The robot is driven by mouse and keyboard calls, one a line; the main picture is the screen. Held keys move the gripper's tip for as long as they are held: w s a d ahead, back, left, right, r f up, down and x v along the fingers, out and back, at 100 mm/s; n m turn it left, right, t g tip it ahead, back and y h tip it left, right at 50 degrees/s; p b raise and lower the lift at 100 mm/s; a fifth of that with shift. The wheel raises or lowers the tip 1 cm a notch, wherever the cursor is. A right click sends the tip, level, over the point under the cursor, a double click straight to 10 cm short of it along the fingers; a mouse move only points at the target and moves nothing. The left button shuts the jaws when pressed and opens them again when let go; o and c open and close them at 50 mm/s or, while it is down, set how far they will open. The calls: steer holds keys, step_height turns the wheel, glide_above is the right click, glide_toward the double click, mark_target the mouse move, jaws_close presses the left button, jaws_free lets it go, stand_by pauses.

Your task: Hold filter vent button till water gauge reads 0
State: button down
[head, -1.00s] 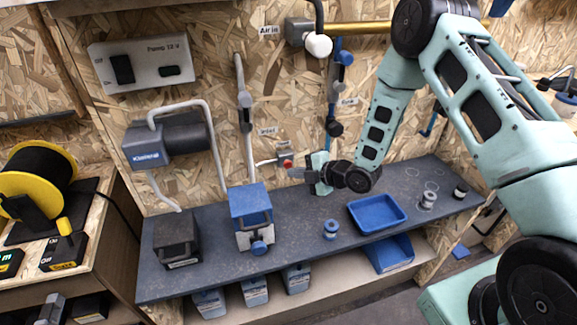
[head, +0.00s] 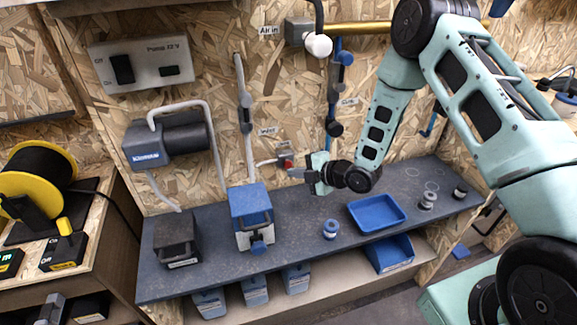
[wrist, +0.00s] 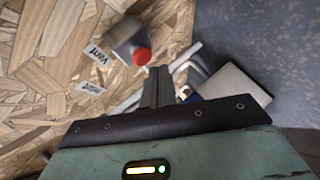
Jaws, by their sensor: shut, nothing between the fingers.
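The vent button is a small red cap (wrist: 141,57) on a grey cylindrical body (wrist: 124,37) on the wooden wall, beside a "Vent" label (wrist: 98,52) in the wrist view. In the head view the red button (head: 287,161) shows small, just above my fingertips. My gripper (head: 297,173) is shut and empty, pointing left close to the wall. In the wrist view its closed fingertips (wrist: 157,73) lie just right of and below the red cap; I cannot tell whether they touch it. I cannot make out a water gauge or its reading.
A dark blue bench (head: 300,215) runs below my gripper. On it stand a blue housing with a knob (head: 251,207), a dark box (head: 177,240), a blue tray (head: 377,213) and a small spool (head: 330,229). A pump (head: 165,140) and pipes (head: 244,110) are on the wall.

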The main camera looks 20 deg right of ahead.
steer(key=shift+w, duration=0.1)
steer(key=shift+w, duration=0.3)
steer(key=shift+w+b, duration=0.5)
steer(key=shift+w, duration=0.05)
stand_by(2.2)
steer(key=shift+s, duration=0.15)
stand_by(2.8)
steer(key=shift+s, duration=0.8)
steer(key=shift+s+b, duration=0.55)
steer(key=shift+s, duration=2)
